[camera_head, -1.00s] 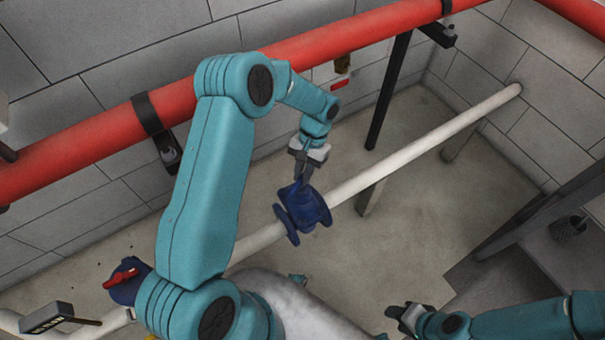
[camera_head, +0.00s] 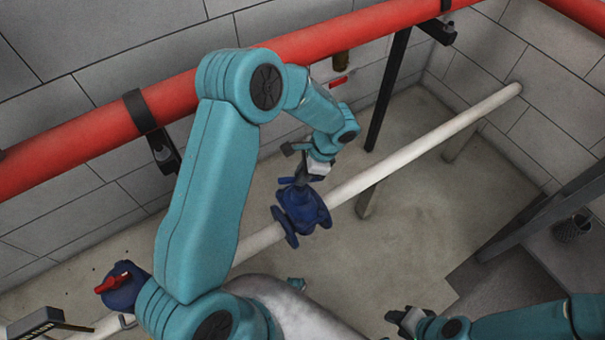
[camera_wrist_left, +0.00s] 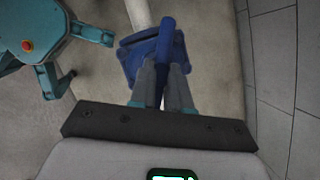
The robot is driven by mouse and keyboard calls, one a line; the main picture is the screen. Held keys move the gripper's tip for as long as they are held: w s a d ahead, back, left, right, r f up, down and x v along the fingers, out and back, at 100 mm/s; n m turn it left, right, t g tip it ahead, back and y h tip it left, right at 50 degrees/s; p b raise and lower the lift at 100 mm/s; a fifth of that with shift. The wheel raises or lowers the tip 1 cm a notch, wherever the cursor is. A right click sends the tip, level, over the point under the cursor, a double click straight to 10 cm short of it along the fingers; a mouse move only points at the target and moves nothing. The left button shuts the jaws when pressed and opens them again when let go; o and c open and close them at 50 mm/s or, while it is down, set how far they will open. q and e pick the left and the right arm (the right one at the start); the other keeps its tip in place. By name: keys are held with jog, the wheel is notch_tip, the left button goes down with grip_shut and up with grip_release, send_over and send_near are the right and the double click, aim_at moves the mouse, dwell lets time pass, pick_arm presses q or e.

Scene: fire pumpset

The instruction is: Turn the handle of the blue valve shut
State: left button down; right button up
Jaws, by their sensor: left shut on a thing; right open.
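The blue valve (camera_head: 303,212) sits on the white pipe in the middle of the head view. My left gripper (camera_head: 301,179) is on top of it, shut on its blue handle (camera_head: 286,181), whose end sticks out to the left of the fingers. In the left wrist view the handle (camera_wrist_left: 166,35) runs lengthwise between the two fingers of the left gripper (camera_wrist_left: 162,85), above the valve's flanged body (camera_wrist_left: 140,55). The fingers hide part of the handle. My right gripper (camera_head: 396,318) is open and empty at the bottom, away from the valve.
The white pipe (camera_head: 430,145) runs up right to the grey wall. A red pipe (camera_head: 80,135) crosses behind my left arm. Another blue valve with a red handle (camera_head: 113,284) is at the lower left. The floor right of the pipe is mostly clear.

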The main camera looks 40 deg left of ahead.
pick_arm(q)
jog(key=m+t+b, duration=0.1)
jog(key=m, duration=0.2)
jog(key=m+t+y+b, duration=0.1)
jog(key=m, duration=0.2)
jog(key=shift+s+m, duration=0.15)
jog(key=shift+m, duration=0.15)
jog(key=m+t+b, duration=0.1)
jog(key=m, duration=0.2)
jog(key=m+t, duration=0.1)
jog(key=m, duration=0.2)
jog(key=shift+s+t+b, duration=0.15)
jog(key=shift+t+b, duration=0.25)
jog(key=c, duration=1.1)
grip_release()
jog(key=p+v, duration=0.4)
jog(key=v, duration=1.2)
jog(key=shift+a+r+p, duration=0.1)
jog(key=shift+r+p, duration=0.2)
jog(key=shift+p, duration=0.05)
